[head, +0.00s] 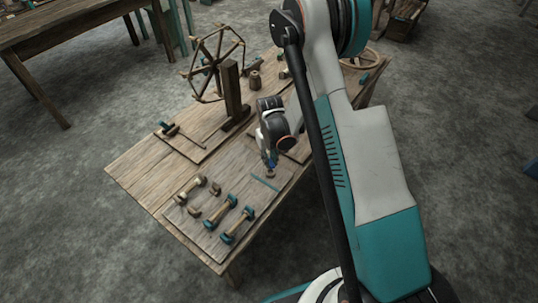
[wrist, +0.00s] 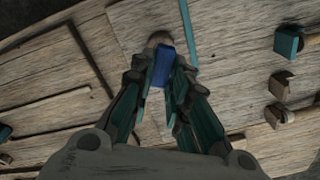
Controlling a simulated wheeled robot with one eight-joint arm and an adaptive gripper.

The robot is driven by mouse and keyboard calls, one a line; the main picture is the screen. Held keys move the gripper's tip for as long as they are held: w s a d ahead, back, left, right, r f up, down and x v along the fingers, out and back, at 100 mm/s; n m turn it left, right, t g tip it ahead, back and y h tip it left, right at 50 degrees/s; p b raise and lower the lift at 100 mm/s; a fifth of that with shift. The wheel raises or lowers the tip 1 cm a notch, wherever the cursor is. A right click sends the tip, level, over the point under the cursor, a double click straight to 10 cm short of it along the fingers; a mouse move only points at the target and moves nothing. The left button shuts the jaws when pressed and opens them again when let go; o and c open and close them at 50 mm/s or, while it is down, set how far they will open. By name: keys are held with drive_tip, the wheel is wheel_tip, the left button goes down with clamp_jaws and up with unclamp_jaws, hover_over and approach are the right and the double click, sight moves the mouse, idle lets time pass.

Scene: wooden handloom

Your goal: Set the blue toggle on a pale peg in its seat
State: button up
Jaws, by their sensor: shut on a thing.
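The blue toggle (wrist: 163,66) is between the fingertips of my gripper (wrist: 161,75), which is shut on it. A brownish, rounded wooden end (wrist: 158,39) shows just beyond the toggle in the wrist view. I cannot tell whether it is the pale peg or part of the seat, or whether it touches the board. In the head view my gripper (head: 269,157) is low over the right part of the front board (head: 215,252), with a small brown piece (head: 270,172) just below it. The fingers hide part of the toggle.
A thin teal strip (head: 265,183) lies close to my gripper. Several teal-ended wooden spools, including one (head: 237,225) at the front, lie on the board to the left. A wooden reel (head: 213,63) on a post stands at the back. The table's left front is clear.

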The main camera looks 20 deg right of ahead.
drive_tip(key=shift+f+b, duration=0.6)
drive_tip(key=shift+f, duration=1.7)
drive_tip(key=o, duration=0.8)
wheel_tip(320, 180, up, 12)
